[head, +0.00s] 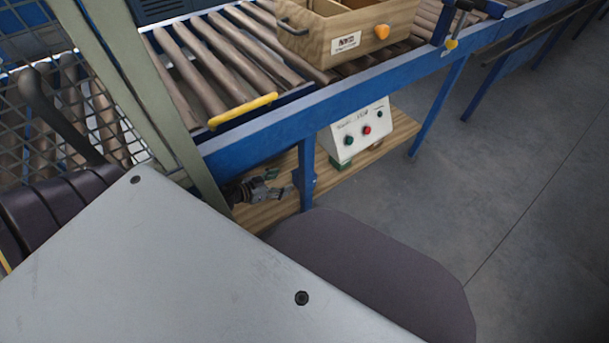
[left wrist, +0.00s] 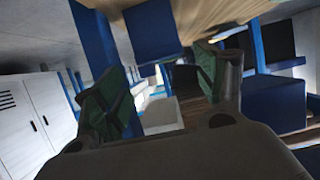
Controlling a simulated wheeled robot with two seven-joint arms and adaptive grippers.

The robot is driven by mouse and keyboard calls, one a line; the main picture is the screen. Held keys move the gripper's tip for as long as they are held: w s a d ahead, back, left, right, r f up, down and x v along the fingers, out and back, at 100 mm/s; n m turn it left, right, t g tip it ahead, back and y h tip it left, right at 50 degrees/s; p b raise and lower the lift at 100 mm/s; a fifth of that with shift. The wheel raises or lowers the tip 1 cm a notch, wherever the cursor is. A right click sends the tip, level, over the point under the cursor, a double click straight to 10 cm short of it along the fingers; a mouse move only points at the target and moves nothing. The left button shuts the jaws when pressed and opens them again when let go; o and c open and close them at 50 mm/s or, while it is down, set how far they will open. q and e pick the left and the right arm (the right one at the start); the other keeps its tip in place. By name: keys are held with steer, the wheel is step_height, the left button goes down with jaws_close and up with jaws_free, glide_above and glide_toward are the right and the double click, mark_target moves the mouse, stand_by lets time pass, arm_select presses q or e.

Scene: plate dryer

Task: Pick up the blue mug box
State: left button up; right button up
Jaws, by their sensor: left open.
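I cannot make out a blue mug box for certain in either view. My left gripper (head: 278,182) is low beside the blue conveyor leg, over the wooden shelf under the conveyor. In the left wrist view its two green-padded fingers (left wrist: 158,88) are spread apart with nothing between them. A blue block-like shape (left wrist: 150,30) shows beyond the fingers; I cannot tell whether it is a box or part of the frame. My right gripper is in neither view.
A roller conveyor (head: 270,128) with a blue frame crosses the back and carries a wooden box (head: 320,48). A white control box (head: 360,128) with buttons and a wooden shelf (head: 262,214) are below it. A wire-mesh guard (head: 105,112) stands left. Grey floor is clear at right.

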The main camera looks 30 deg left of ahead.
mark_target(297, 177)
arm_select(q)
steer(key=shift+b+x, duration=1.35)
steer(key=shift+x, duration=2.3)
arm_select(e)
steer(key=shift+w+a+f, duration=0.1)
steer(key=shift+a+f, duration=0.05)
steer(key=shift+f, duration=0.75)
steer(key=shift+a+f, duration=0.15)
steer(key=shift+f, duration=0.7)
arm_select(q)
steer(key=shift+s, duration=0.1)
steer(key=shift+d, duration=0.1)
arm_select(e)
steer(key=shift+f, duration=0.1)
arm_select(q)
steer(key=shift+b+x, duration=1.2)
steer(key=shift+x, duration=0.3)
steer(key=shift+b+x, duration=0.6)
steer(key=shift+x, duration=0.5)
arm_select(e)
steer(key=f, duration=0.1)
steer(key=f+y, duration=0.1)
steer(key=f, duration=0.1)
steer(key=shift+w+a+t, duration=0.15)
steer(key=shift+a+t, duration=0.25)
arm_select(q)
steer(key=shift+c, duration=0.4)
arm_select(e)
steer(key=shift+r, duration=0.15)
